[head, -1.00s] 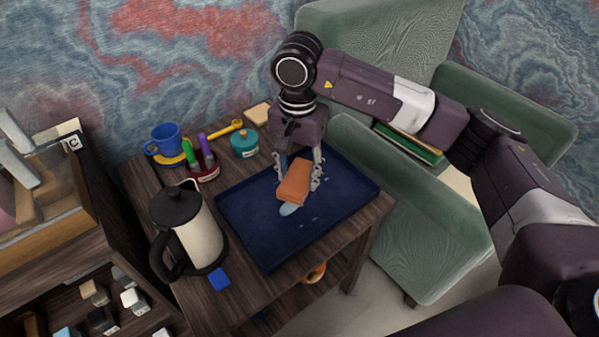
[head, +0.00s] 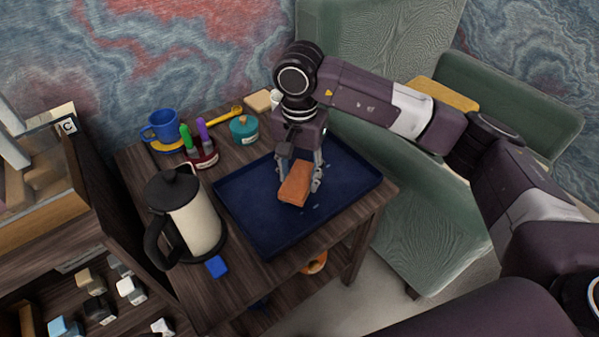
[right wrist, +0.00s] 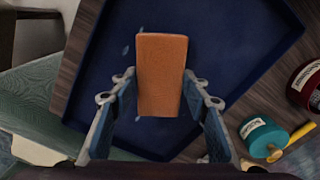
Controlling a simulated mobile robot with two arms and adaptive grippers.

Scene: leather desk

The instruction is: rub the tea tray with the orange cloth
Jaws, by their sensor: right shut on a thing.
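The dark blue tea tray (head: 258,222) lies on the wooden side table; its inside also fills much of the right wrist view (right wrist: 235,45). My right gripper (head: 298,186) is over the middle of the tray, shut on the orange cloth (head: 295,186), a folded block. In the right wrist view the cloth (right wrist: 161,75) sits between the two fingers (right wrist: 160,100). The cloth is at or just above the tray floor; contact cannot be told. A few small pale wet spots show on the tray near it. My left gripper is not in view.
A white and black jug (head: 190,218) stands left of the tray, with a blue block (head: 216,266) in front. A blue cup (head: 161,127), a pen holder (head: 203,154) and a teal jar (head: 243,130) stand behind. A green armchair (head: 420,225) is at right.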

